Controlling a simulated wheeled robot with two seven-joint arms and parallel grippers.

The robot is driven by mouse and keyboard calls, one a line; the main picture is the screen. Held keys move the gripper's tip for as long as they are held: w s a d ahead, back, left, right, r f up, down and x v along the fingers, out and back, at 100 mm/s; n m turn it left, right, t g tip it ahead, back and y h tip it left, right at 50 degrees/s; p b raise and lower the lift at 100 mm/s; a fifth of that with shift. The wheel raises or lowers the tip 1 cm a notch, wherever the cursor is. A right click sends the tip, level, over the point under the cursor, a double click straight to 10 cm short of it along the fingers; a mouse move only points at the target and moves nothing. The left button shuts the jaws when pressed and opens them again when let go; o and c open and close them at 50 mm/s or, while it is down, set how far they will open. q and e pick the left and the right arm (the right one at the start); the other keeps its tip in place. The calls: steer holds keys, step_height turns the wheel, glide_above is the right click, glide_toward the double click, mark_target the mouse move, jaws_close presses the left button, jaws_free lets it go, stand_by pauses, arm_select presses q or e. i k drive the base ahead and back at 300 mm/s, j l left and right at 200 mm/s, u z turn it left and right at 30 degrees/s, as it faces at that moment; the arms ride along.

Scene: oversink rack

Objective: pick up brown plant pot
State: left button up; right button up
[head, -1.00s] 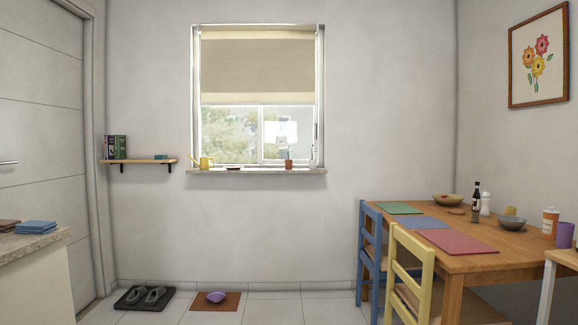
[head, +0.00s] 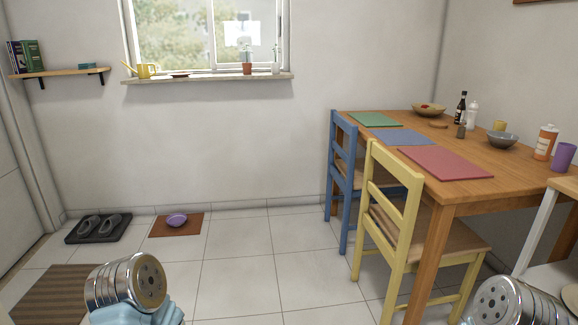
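The brown plant pot (head: 247,69) stands on the window sill (head: 215,83) in the head view, towards the sill's right part, with a small plant rising from it. It is across the room, well away from me. Parts of both my arms show at the bottom edge, one at lower left and one at lower right. Neither gripper's fingers are in the picture.
A blue chair (head: 342,175), a yellow chair (head: 395,215) and the table (head: 480,205) stand at right. Tiled floor (head: 240,250) is open below the window.

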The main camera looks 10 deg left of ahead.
mark_target(247, 67)
steer(key=i+u, duration=0.3)
steer(key=i, duration=1.85)
